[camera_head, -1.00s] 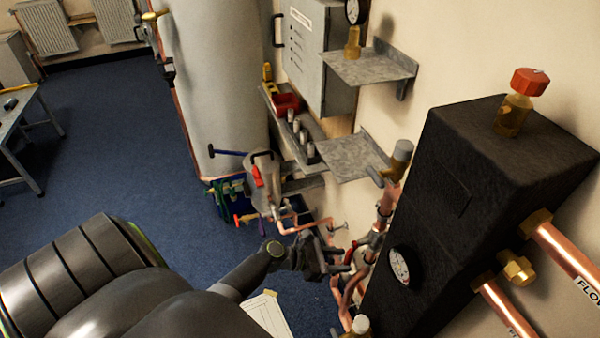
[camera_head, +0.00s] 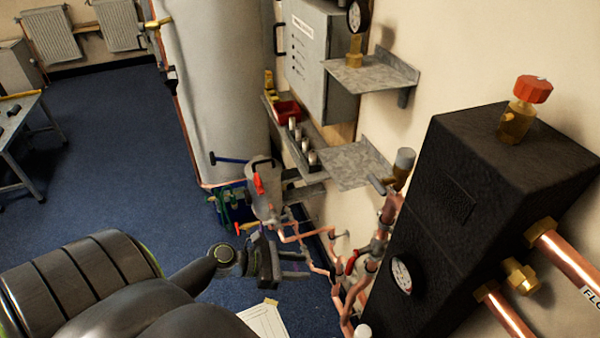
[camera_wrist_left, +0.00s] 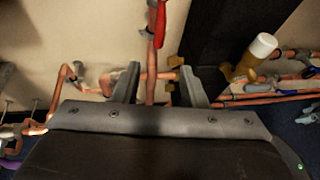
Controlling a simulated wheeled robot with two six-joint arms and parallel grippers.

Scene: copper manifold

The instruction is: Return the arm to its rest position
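My left arm comes in from the lower left in the head view. Its left gripper (camera_head: 296,266) is off to the left of the copper pipework (camera_head: 352,290), fingers pointing at it. In the left wrist view the two grey fingers (camera_wrist_left: 158,84) stand apart with nothing held between them. A copper pipe (camera_wrist_left: 151,70) with a red lever (camera_wrist_left: 160,24) shows beyond the gap. The red lever also shows in the head view (camera_head: 352,262). My right gripper is in neither view.
A black insulated box (camera_head: 470,190) with a gauge (camera_head: 401,276) stands right of the pipes. Metal shelves (camera_head: 354,165) jut from the wall. A grey cylinder (camera_head: 222,90) stands behind. Blue floor (camera_head: 110,150) at left is open, with a bench (camera_head: 22,120) at the far left.

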